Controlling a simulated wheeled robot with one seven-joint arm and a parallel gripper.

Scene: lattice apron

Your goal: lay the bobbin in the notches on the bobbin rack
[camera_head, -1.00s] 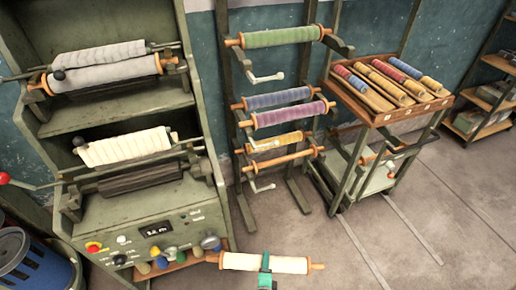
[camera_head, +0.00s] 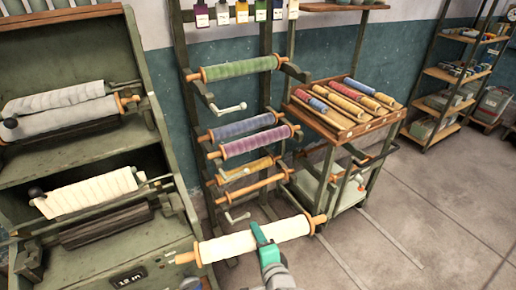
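My gripper (camera_head: 264,236) is shut around the middle of a cream bobbin (camera_head: 226,248) with orange wooden ends. It holds the bobbin level in the air, slightly tilted up to the right, in front of the rack. The bobbin rack (camera_head: 183,120) is a green metal frame with notched arms. It bears a green bobbin (camera_head: 240,68) on top, then a blue bobbin (camera_head: 242,128), a purple bobbin (camera_head: 256,142), a yellow bobbin (camera_head: 246,169) and a bare wooden one (camera_head: 256,185). The lowest arms are partly hidden behind the held bobbin.
A green machine (camera_head: 30,165) with cloth rolls stands at the left, close to the held bobbin's left end. A trolley (camera_head: 335,135) with coloured rolls in its top tray stands right of the rack. Shelves (camera_head: 440,75) stand at the back right. The floor (camera_head: 420,215) at the right is clear.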

